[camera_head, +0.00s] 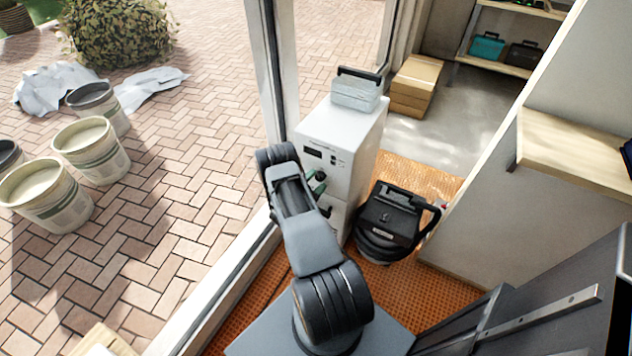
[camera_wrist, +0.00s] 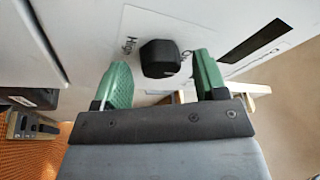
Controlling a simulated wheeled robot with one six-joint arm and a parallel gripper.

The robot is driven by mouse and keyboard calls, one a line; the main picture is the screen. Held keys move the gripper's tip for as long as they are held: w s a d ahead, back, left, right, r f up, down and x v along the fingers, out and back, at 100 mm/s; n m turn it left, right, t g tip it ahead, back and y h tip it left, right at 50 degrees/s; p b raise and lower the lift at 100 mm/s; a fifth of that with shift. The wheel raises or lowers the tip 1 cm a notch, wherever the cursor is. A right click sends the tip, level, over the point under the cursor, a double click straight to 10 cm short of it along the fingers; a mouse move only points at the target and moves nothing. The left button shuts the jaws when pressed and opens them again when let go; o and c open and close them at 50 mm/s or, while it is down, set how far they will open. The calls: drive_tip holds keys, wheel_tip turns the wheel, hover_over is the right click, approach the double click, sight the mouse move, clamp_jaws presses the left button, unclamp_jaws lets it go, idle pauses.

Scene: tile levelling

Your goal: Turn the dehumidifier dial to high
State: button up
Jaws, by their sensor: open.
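The dehumidifier (camera_head: 342,142) is a tall white box with a dark display and small buttons on its front. Its black dial (camera_wrist: 160,58) shows in the wrist view, with the printed word "High" to its left and partly covered lettering to its right. I cannot read the dial's setting. My gripper (camera_wrist: 158,80) has green fingers, open, one on each side of the dial and apart from it in the picture. In the head view my gripper (camera_head: 318,184) is at the dehumidifier's front, and the arm hides part of it; the dial is not clear there.
A grey case (camera_head: 355,92) sits on top of the dehumidifier. A black vacuum-like machine (camera_head: 388,222) stands close on its right, on the orange mat (camera_head: 412,174). A glass door frame (camera_head: 266,60) runs along the left. Cardboard boxes (camera_head: 414,84) are behind.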

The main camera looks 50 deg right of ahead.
drive_tip(key=shift+c, duration=0.4)
drive_tip(key=c, duration=0.8)
drive_tip(key=shift+c, duration=0.2)
